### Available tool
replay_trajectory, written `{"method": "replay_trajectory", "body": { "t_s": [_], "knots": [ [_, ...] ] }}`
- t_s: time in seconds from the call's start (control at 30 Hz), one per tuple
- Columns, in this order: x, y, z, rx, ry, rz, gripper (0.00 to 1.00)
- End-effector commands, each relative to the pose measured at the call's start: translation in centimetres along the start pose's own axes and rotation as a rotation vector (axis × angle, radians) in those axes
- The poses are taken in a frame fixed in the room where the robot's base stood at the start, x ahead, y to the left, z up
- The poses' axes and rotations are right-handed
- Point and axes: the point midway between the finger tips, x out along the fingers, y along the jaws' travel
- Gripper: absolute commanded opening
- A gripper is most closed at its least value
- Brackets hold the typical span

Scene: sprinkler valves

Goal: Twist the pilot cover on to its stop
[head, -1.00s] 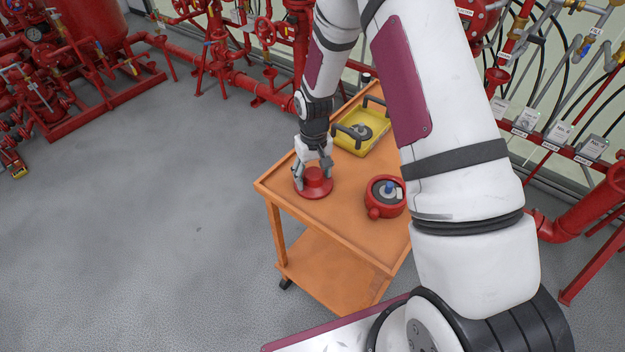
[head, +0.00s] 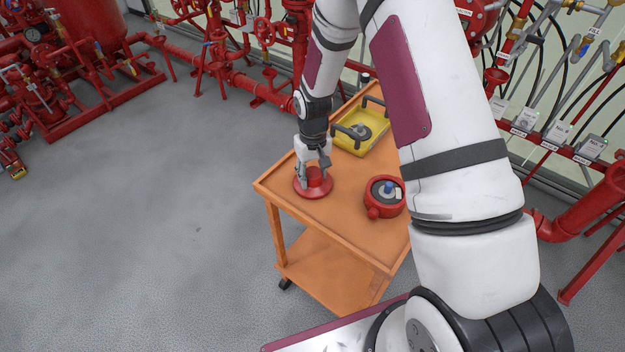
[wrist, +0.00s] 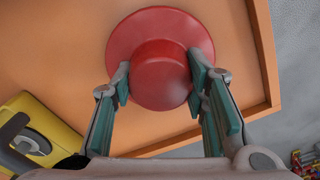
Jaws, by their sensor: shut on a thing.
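The red pilot cover (head: 313,191), a round flange with a raised hub, lies on the orange cart top near its left corner. It also shows in the wrist view (wrist: 160,38). My gripper (head: 313,174) points down over it, with one finger on each side of the hub; in the wrist view my gripper (wrist: 161,82) is shut on that hub. The cover appears to rest flat on the cart. A red valve body (head: 374,205) with a dark open face and a blue part (head: 388,187) inside stands to the right on the cart, apart from the cover.
A yellow tray (head: 347,147) with dark-handled parts sits farther back on the orange cart (head: 340,215). The cart has a raised rim. Red pipework (head: 270,88) lines the back and right.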

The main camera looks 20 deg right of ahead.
Motion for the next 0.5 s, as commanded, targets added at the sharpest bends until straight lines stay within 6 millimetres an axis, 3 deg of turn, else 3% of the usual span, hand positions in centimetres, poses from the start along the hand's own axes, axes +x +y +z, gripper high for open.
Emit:
{"method": "replay_trajectory", "body": {
  "t_s": [0.5],
  "knots": [
    [-3.4, 0.0, 0.0, 0.0, 0.003, 0.0, 0.0]
  ]
}}
